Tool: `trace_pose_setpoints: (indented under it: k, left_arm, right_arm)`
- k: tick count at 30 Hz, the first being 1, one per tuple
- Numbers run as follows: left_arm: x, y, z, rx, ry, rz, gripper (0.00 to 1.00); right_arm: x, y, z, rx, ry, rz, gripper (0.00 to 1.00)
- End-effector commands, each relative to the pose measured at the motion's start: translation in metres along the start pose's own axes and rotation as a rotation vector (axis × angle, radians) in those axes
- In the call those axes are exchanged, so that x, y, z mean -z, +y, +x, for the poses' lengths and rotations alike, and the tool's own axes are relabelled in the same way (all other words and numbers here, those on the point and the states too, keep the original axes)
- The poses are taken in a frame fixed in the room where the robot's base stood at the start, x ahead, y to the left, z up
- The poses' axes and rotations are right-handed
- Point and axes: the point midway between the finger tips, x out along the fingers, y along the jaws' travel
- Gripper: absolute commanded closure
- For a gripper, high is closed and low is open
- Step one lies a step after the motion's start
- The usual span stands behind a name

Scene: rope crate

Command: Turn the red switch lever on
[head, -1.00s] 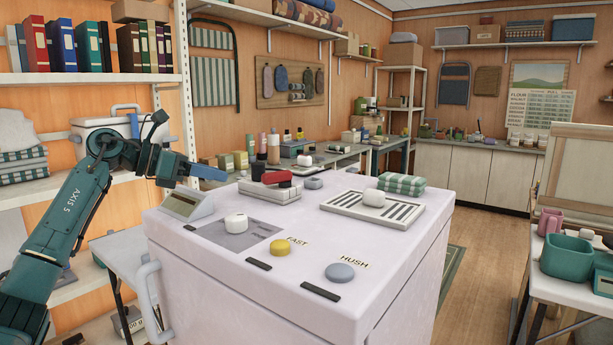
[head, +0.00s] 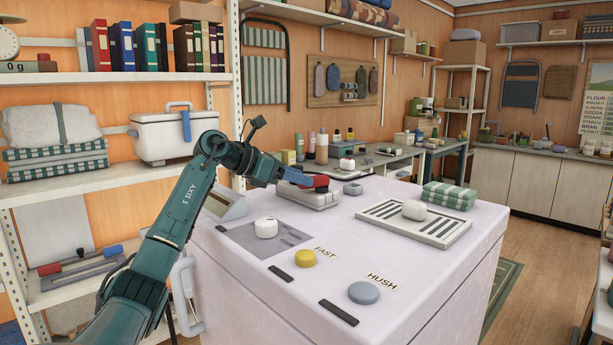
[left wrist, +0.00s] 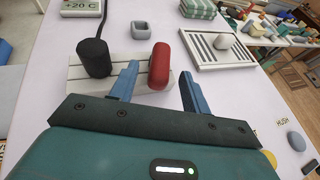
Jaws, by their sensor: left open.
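The red switch lever (head: 321,182) belongs to a low white switch box (head: 318,202) on top of the white cabinet. In the left wrist view the red lever handle (left wrist: 160,65) stands between the two blue fingertips, with a gap to the right finger. In the head view the gripper hides part of the lever. My right gripper is not in view.
A slanted display (head: 224,204) stands at the left edge.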

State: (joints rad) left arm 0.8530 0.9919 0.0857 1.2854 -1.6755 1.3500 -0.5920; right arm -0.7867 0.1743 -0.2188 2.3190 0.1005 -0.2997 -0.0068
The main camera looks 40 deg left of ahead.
Motion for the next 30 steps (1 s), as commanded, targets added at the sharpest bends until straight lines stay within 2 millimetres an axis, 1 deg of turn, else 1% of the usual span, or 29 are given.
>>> trace_pose_setpoints:
  k: [1, 3, 6, 10, 17, 30]
  left_arm:
    - [-0.002, -0.001, 0.008, 0.003, -0.002, 0.0, 0.53]
    - [-0.001, -0.001, 0.017, 0.003, -0.002, -0.001, 0.53]
    - [-0.001, 0.0, 0.024, 0.001, -0.001, 0.0, 0.53]
    - [0.0, 0.0, 0.029, 0.001, -0.001, 0.001, 0.53]
    - [0.0, 0.0, 0.029, 0.0, 0.0, 0.001, 0.53]
    - [0.0, 0.0, 0.029, 0.0, 0.0, 0.001, 0.89]
  right_arm:
    - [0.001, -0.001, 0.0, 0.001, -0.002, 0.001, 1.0]
    - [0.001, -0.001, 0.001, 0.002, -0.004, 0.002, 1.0]
    - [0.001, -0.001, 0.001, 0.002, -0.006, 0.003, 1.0]
    - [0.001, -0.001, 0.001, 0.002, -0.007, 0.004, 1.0]
    - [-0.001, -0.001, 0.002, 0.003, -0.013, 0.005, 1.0]
    - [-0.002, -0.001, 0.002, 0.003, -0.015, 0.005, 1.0]
